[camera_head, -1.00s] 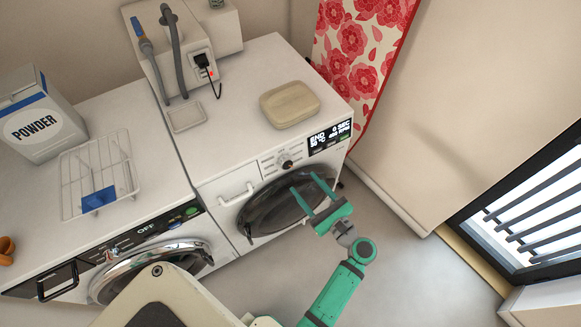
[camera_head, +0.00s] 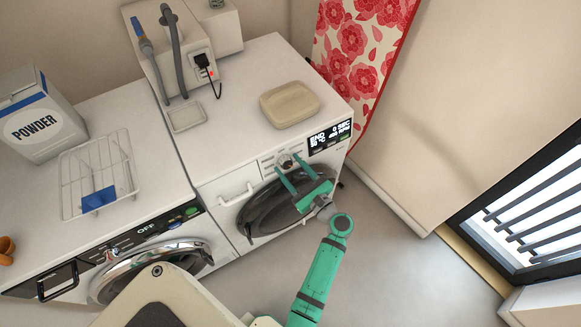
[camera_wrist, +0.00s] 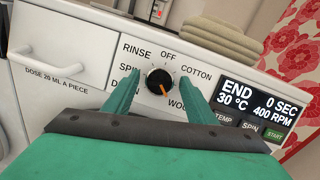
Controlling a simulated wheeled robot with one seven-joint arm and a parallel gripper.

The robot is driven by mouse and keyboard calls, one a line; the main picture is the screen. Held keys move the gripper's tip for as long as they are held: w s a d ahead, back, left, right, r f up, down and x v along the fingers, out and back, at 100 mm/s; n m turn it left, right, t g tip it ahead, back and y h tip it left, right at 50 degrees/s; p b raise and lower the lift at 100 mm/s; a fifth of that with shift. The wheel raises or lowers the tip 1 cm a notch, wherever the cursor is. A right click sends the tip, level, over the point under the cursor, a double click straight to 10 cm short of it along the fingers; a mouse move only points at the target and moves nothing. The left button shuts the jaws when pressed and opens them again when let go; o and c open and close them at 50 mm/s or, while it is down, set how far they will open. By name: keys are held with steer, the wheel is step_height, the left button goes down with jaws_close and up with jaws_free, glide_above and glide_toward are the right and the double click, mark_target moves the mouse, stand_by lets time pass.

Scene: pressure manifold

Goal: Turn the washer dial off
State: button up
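The washer dial (camera_wrist: 159,82) is a round black knob with a silver face on the right washer's white front panel. Its orange mark points down and slightly right, towards the WOOL label. OFF is printed above it, with RINSE, SPIN and COTTON around it. My gripper (camera_wrist: 160,73) is open, with one green finger on each side of the dial. A gap shows between each finger and the knob. In the head view, my gripper (camera_head: 288,163) reaches up to the dial (camera_head: 285,160) from in front of the dark round door.
The display (camera_wrist: 258,105) reads END, 30 °C, 0 SEC, 400 RPM, with buttons below it. A drawer with a white handle (camera_wrist: 40,62) is left of the dial. A beige folded towel (camera_head: 290,104) lies on the washer. A second washer (camera_head: 140,235) stands left. Open floor (camera_head: 400,270) lies right.

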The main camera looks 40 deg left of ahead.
steer(key=c, duration=0.8)
steer(key=shift+n, duration=0.3)
steer(key=n+g, duration=0.1)
steer(key=n, duration=0.2)
steer(key=shift+w, duration=0.1)
steer(key=n+g, duration=0.1)
steer(key=n, duration=0.3)
steer(key=shift+r, duration=0.1)
steer(key=n+h, duration=0.1)
steer(key=n, duration=0.2)
steer(key=n+g+h, duration=0.1)
steer(key=n, duration=0.2)
steer(key=shift+r+n, duration=0.15)
steer(key=shift+n, duration=0.25)
steer(key=n+h, duration=0.1)
steer(key=n, duration=0.5)
steer(key=shift+n+h, duration=0.4)
steer(key=n+t+h, duration=0.1)
steer(key=n, duration=0.4)
steer(key=shift+a, duration=0.1)
steer(key=shift+n, duration=0.4)
